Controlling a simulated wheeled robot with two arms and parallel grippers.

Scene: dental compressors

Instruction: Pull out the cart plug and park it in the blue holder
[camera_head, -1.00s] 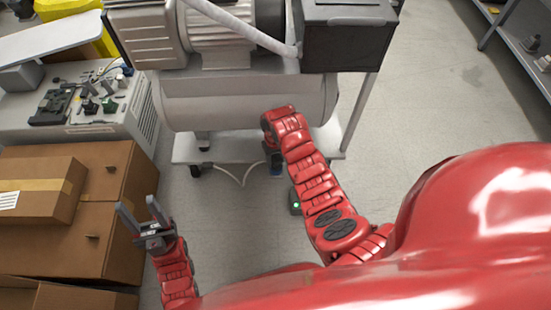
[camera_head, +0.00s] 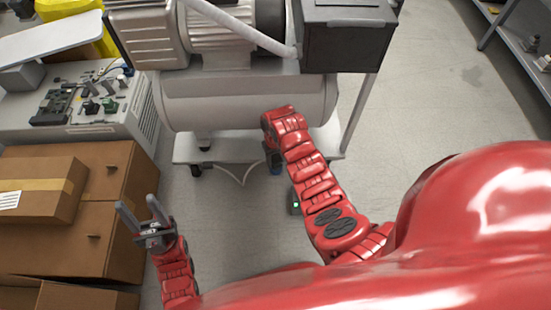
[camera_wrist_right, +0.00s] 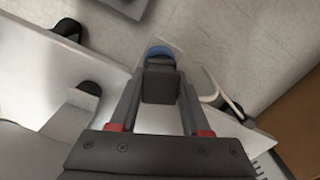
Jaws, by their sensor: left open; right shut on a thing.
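In the right wrist view, my right gripper (camera_wrist_right: 160,90) is shut on a dark grey block, which looks like the cart plug (camera_wrist_right: 160,84). A blue piece, which looks like the blue holder (camera_wrist_right: 159,52), shows just beyond the plug. I cannot tell whether the plug sits in it or only lines up with it. In the head view, my right gripper (camera_head: 271,150) is at the front edge of the cart shelf, mostly hidden by its own wrist, with blue (camera_head: 275,167) just below it. My left gripper (camera_head: 137,207) is open and empty, beside the boxes.
The compressor tank (camera_head: 240,102) stands on a white wheeled cart (camera_head: 215,149). A white cable (camera_head: 238,181) hangs below its front edge. A small dark box with a green light (camera_head: 295,203) is near my right forearm. Cardboard boxes (camera_head: 105,225) stand at left.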

